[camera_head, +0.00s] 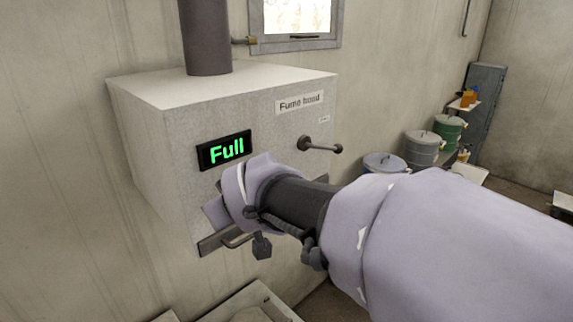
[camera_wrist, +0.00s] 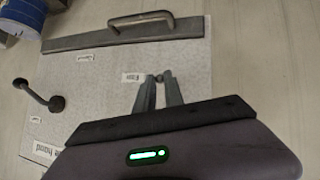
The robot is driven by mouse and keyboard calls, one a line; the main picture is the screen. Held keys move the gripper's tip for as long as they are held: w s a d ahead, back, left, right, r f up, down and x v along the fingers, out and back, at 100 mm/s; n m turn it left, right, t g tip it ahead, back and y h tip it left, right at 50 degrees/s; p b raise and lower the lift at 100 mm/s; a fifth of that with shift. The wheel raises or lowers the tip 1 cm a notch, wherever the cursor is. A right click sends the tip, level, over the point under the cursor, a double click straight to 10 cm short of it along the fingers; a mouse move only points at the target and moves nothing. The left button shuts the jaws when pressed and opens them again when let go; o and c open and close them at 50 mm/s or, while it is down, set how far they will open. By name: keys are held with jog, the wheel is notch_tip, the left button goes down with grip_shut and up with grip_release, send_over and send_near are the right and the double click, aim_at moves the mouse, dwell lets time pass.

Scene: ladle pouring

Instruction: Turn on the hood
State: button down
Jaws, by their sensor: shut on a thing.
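The fume hood is a pale grey box (camera_head: 150,92) on the wall, with a "Fume hood" label (camera_head: 299,102). Its black display (camera_head: 226,150) glows green and reads "Full". A dark lever with a round knob (camera_head: 320,146) sticks out from its front. The lever also shows at the left in the wrist view (camera_wrist: 54,104). In the wrist view, my gripper (camera_wrist: 160,82) is shut on a small dark knob (camera_wrist: 160,77) on the panel, beside a small label. In the head view, my arm hides the fingertips and this knob.
A pull handle (camera_wrist: 140,20) sits on a dark bar at the hood's lower edge. A dark pipe (camera_head: 206,38) rises from the top. Grey (camera_head: 422,148) and green (camera_head: 449,130) drums stand at the right, behind my arm.

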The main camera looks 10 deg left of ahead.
jog(key=c, duration=1.4)
grip_release()
jog(key=shift+c, duration=0.2)
jog(key=b+v, duration=0.3)
jog(key=v, duration=1.4)
jog(key=shift+s+r, duration=0.2)
jog(key=shift+r, duration=0.2)
jog(key=s+d+f+m+g+h+b, duration=0.1)
jog(key=s+d+f+m+b, duration=0.3)
jog(key=f+b, duration=1)
jog(key=s+d+f+m+g+h+b, duration=0.1)
jog(key=s+d+f+m+b, duration=0.3)
jog(key=f, duration=2.4)
jog(key=s+d+f+m+g+h+b, duration=0.1)
jog(key=s+d+f+m+b, duration=0.3)
jog(key=d+f+b, duration=0.7)
notch_tip(320, 180, down, 11)
jog(key=m+b, duration=0.2)
jog(key=b, duration=1.1)
jog(key=shift+d+h, duration=0.3)
jog(key=shift+d, duration=0.1)
